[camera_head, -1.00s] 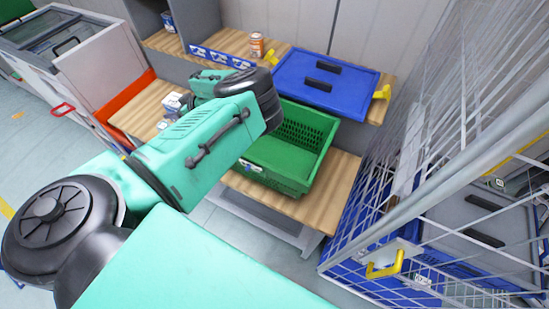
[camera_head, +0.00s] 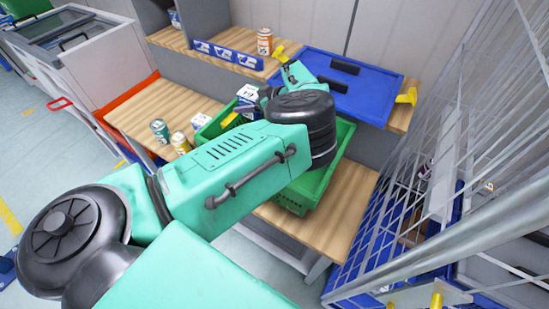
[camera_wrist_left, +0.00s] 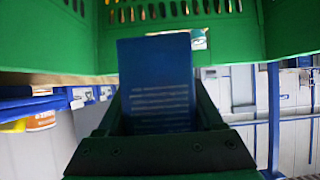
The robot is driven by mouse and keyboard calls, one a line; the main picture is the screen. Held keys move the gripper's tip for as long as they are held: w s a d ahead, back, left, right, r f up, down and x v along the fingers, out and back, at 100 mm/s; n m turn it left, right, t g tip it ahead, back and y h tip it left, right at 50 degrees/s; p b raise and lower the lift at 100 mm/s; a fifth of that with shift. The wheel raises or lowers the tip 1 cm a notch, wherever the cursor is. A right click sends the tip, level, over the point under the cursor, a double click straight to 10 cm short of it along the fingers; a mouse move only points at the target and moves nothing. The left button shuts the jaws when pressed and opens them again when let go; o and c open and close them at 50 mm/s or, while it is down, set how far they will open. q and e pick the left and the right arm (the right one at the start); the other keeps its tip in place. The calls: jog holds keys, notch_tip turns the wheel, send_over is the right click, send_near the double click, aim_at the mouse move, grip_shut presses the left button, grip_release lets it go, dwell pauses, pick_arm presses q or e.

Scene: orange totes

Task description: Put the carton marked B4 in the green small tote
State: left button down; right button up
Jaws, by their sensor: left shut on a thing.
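A small blue and white carton (camera_head: 248,93) is in my left gripper (camera_head: 249,108), over the far left part of the green small tote (camera_head: 314,190). In the left wrist view the carton's blue printed face (camera_wrist_left: 157,85) shows between the dark fingers; I cannot read a B4 mark. The green tote's slotted wall (camera_wrist_left: 60,40) fills the upper part of that view, close to the carton. My left forearm and wrist hide much of the tote in the head view. I cannot tell whether the carton touches the tote. My right gripper is not in view.
A green can (camera_head: 159,131) and a yellow can (camera_head: 180,143) stand left of the tote on the wooden shelf (camera_head: 165,104). A blue lidded tote (camera_head: 365,92) and an orange can (camera_head: 264,41) are behind. A wire cage (camera_head: 450,190) stands at the right.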

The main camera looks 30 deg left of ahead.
pick_arm(q)
notch_tip(320, 180, down, 16)
jog(key=b, duration=0.6)
jog(key=shift+a+r+b, duration=0.1)
jog(key=shift+r+b, duration=0.05)
jog(key=shift+b, duration=0.2)
notch_tip(320, 180, down, 4)
jog(key=b, duration=0.2)
jog(key=shift+b, duration=0.3)
jog(key=shift+c, duration=0.2)
grip_release()
